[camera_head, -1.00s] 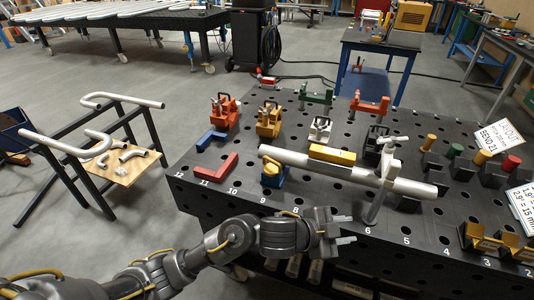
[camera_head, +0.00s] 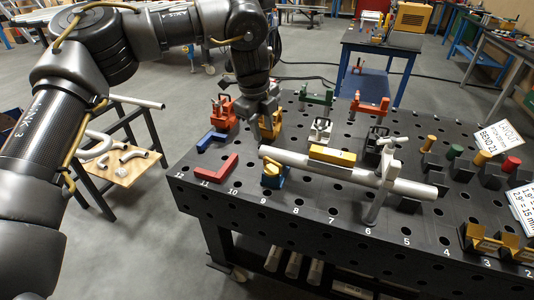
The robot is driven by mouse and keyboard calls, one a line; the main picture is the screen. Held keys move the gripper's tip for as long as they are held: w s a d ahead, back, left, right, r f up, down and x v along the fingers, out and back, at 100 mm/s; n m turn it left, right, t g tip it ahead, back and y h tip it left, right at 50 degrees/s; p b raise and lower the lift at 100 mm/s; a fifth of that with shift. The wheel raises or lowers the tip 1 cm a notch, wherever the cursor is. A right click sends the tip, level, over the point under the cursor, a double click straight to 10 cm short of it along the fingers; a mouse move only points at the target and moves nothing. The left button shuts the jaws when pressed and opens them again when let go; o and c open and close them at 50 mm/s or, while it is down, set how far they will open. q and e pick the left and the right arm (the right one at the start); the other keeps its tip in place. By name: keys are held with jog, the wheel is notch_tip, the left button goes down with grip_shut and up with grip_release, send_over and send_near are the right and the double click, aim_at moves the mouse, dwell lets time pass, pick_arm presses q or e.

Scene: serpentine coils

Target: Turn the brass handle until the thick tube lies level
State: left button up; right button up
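The thick tube (camera_head: 395,184) is a long grey pipe above the perforated black table. In the picture it slopes down from left to right; I cannot tell its true tilt. A yellow block, perhaps a level (camera_head: 333,155), lies along its top. A grey stand (camera_head: 375,207) carries its right part. A blue support with a yellow, brass-like top (camera_head: 272,175) is near its left end; I cannot tell whether this is the brass handle. My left gripper (camera_head: 262,117) points down near the yellow clamp, back-left of the tube's left end. Its fingers are dark and unclear. My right gripper is out of view.
A red angle piece (camera_head: 216,168) and a blue one (camera_head: 211,140) lie at the table's left. Clamps in red, green (camera_head: 317,97) and white (camera_head: 320,130) stand behind the tube. Colour-topped posts and signs (camera_head: 497,136) stand at the right. The front left edge is clear.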

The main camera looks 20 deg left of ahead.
aim_at(268, 159)
pick_arm(q)
jog(key=f, duration=0.3)
jog(key=w+f+p, duration=0.1)
jog(key=f, duration=0.3)
jog(key=w+f+p, duration=0.1)
jog(key=f, duration=0.2)
jog(key=shift+d+f, duration=0.2)
jog(key=shift+d, duration=0.1)
grip_shut()
